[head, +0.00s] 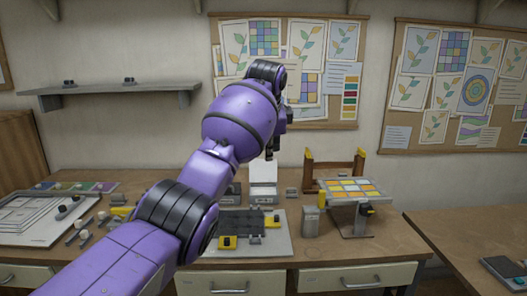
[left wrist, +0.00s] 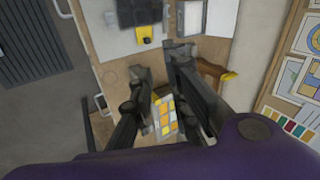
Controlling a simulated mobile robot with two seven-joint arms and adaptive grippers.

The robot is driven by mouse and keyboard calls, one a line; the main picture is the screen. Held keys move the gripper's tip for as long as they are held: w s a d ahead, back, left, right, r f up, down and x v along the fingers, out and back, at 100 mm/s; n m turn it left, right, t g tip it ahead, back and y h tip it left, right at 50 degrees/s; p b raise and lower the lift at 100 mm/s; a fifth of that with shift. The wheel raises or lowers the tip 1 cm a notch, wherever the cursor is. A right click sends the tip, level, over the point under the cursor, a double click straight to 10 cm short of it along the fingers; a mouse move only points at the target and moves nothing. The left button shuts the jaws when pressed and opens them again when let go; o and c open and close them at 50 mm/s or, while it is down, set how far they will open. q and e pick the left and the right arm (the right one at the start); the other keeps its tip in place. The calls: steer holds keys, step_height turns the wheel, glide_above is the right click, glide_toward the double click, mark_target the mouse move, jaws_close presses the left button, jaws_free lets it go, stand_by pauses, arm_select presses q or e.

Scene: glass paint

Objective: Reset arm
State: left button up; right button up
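My purple left arm reaches up across the middle of the head view. Its dark gripper (head: 272,146) hangs in front of the wall above the workbench (head: 318,248), partly hidden by the wrist. In the left wrist view the two dark fingers of the left gripper (left wrist: 160,64) stand apart with nothing between them; the workbench top shows through the gap. My right gripper is in neither view.
A stand with an orange and yellow tile panel (head: 352,190) is right of centre, beside a grey canister (head: 310,222). A grey mat (head: 276,246) holds dark and yellow pieces. A wall shelf (head: 115,94) is at left. Another bench (head: 470,235) stands at right.

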arm_select(q)
steer(key=w+d+r+n+t+h, duration=0.2)
steer(key=w+d+r+n+t, duration=0.1)
steer(key=w+t, duration=0.3)
steer(key=s+a+f+n+t+h, duration=0.1)
steer(key=s+a+f+n, duration=0.2)
steer(key=f, duration=0.7)
steer(key=s+a+f+n, duration=0.25)
steer(key=s+f, duration=0.25)
steer(key=f, duration=0.4)
steer(key=s+a+f+n+t+h, duration=0.15)
steer(key=s+a+f, duration=0.25)
steer(key=f, duration=0.6)
steer(key=s+a+f+n+g+y, duration=0.1)
steer(key=s+a+f, duration=0.3)
steer(key=s+f, duration=0.6)
steer(key=s+a+f+n+g+y, duration=0.2)
steer(key=s+a+f, duration=0.3)
steer(key=s, duration=1.8)
steer(key=s+a+f+n+g+y, duration=0.1)
steer(key=s+a+f, duration=0.4)
steer(key=s+f, duration=1)
steer(key=shift+s+a+n+g+p, duration=0.15)
steer(key=shift+s+n+g+p, duration=0.15)
steer(key=shift+s+n+g, duration=0.6)
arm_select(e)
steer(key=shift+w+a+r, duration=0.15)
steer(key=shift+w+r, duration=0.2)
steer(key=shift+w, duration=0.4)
